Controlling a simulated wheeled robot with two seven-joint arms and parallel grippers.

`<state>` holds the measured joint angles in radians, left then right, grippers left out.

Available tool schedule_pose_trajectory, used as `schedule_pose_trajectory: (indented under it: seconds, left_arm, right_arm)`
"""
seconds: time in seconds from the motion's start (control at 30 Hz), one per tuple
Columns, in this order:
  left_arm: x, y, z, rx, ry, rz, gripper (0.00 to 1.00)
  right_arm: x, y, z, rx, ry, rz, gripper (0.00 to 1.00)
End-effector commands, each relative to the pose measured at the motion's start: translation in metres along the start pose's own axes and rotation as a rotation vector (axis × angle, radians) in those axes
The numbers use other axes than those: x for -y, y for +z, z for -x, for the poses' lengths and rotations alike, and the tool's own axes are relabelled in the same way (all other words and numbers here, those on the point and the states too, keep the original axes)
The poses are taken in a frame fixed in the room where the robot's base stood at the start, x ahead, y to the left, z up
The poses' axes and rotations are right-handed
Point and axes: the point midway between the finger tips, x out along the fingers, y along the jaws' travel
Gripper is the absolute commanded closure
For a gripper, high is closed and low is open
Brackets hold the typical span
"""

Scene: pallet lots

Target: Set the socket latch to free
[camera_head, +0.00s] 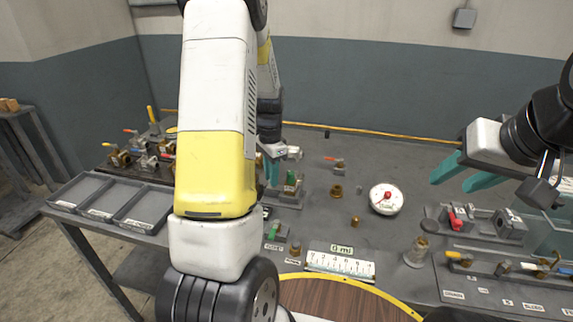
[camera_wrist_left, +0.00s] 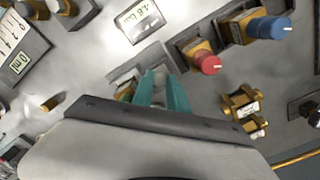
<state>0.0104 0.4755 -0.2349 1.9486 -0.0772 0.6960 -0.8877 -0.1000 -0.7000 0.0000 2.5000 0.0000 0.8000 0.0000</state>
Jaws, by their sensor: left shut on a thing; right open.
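A brass and green fitting (camera_wrist_left: 127,88) shows just left of the fingers. I cannot tell for sure which part is the socket latch or how it is set. My right gripper (camera_head: 461,176) is open and empty above the right side of the bench.
A red-handled clamp fixture (camera_head: 457,219) is at the right; grey trays (camera_head: 145,209) are at the left. Red (camera_wrist_left: 209,65) and blue (camera_wrist_left: 273,27) knobs are near the left fingers.

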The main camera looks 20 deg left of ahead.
Motion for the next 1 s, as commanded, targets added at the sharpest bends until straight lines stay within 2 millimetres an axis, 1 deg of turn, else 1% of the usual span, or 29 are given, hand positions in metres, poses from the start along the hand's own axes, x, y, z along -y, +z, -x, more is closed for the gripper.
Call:
schedule_pose_trajectory:
  seconds: [0.13,0.3,0.53,0.57,0.6,0.67,0.93,1.0]
  left_arm:
    - [0.004,0.003,0.001,-0.002,-0.002,0.001,1.00]
    - [0.015,0.014,0.001,-0.001,-0.002,0.002,1.00]
    - [0.017,0.015,0.001,0.000,-0.005,0.001,1.00]
    - [0.017,0.015,0.001,0.000,-0.005,0.001,0.77]
    - [0.017,0.015,0.001,-0.001,-0.005,0.002,0.69]
    - [0.017,0.015,0.001,-0.001,-0.005,0.001,0.59]
    - [0.015,0.015,0.001,0.000,-0.002,0.001,0.59]
    - [0.015,0.015,0.003,0.000,-0.003,0.001,0.59]
  right_arm:
    - [0.000,0.000,0.000,0.000,0.000,0.000,0.57]
    - [0.000,0.000,0.000,0.000,0.000,0.000,0.57]
    - [0.000,0.000,0.000,0.000,0.000,0.000,0.57]
    - [0.000,0.000,0.000,0.000,0.000,0.000,0.57]
    - [0.000,0.000,0.000,0.000,0.000,0.000,0.57]
    - [0.000,0.000,0.000,0.000,0.000,0.000,0.57]
    - [0.000,0.000,0.000,0.000,0.000,0.000,0.57]
    - [0.000,0.000,0.000,0.000,0.000,0.000,0.57]
